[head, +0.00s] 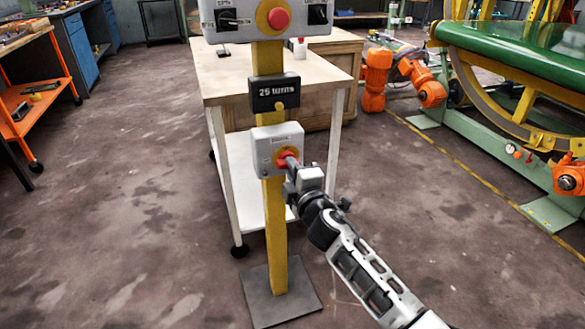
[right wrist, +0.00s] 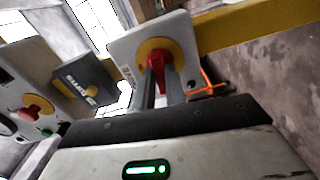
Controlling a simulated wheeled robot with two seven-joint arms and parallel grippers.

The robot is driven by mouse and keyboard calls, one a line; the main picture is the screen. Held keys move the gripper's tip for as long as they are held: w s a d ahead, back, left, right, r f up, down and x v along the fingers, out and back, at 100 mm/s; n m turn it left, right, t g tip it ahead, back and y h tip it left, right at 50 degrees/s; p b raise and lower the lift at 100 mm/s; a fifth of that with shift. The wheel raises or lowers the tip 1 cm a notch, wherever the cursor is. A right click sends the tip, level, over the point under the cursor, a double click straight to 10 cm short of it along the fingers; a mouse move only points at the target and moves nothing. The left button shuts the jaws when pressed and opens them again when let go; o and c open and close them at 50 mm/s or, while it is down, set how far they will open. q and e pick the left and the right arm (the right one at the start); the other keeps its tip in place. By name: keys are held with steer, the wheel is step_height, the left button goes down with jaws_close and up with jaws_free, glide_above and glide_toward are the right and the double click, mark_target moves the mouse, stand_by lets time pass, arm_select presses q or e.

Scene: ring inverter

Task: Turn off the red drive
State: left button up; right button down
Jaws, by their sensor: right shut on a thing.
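The red drive switch is a red rotary handle on a yellow disc, on a light grey box (head: 264,154) fixed to a yellow post (head: 273,225). My right gripper (head: 290,162) reaches it from the right and is shut on the red handle. In the right wrist view the red handle (right wrist: 155,66) stands between the two dark fingers, in front of the yellow disc (right wrist: 148,45). The fingers hide part of the handle, and I cannot tell its exact angle. My left gripper is not in view.
Above on the post are a black "25 turns" sign (head: 274,92) and a grey panel with a red button (head: 278,18) and black switches. A wooden-topped table (head: 225,75) stands behind. Green and yellow machinery (head: 500,100) is at right; an orange cart (head: 40,100) at left. Floor at left is clear.

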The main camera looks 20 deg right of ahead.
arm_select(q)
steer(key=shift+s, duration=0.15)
arm_select(e)
steer(key=shift+n, duration=0.6)
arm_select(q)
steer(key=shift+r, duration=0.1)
arm_select(e)
steer(key=shift+f, duration=0.1)
steer(key=c, duration=1.4)
jaws_free()
steer(key=shift+c, duration=0.2)
